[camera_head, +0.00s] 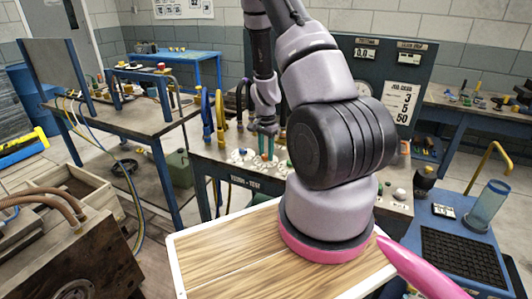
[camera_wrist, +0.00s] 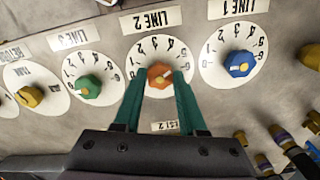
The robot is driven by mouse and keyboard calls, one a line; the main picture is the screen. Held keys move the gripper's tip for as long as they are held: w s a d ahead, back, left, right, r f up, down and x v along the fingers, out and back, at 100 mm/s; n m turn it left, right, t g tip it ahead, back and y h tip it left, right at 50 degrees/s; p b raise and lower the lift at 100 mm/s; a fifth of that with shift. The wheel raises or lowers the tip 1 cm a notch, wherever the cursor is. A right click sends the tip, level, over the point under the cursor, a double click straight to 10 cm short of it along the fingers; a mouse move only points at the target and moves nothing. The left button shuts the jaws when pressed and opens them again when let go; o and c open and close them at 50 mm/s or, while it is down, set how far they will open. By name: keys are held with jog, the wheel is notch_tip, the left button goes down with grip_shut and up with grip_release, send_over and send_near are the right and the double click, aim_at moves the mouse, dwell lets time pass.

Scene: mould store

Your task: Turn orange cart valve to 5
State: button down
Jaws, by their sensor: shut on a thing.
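The orange valve (camera_wrist: 160,73) is a small knob on a white round numbered dial under a plate that reads LINE 2, in the wrist view. My gripper (camera_wrist: 158,84) is shut on this knob, with a green finger on each side. The knob has a pale pointer mark, but I cannot tell which number it points to.
A blue knob (camera_wrist: 240,64) at LINE 1 is on the right, a green knob (camera_wrist: 88,87) on the left, and a yellow knob (camera_wrist: 31,95) farther left. Upright hoses (camera_head: 206,115) stand left of the arm. A card (camera_head: 403,104) shows 3, 5, 50.

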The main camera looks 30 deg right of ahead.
aim_at(266, 155)
jog(key=shift+w, duration=0.1)
jog(key=shift+c, duration=2.3)
grip_release()
notch_tip(266, 155, up, 11)
jog(key=shift+f, duration=0.1)
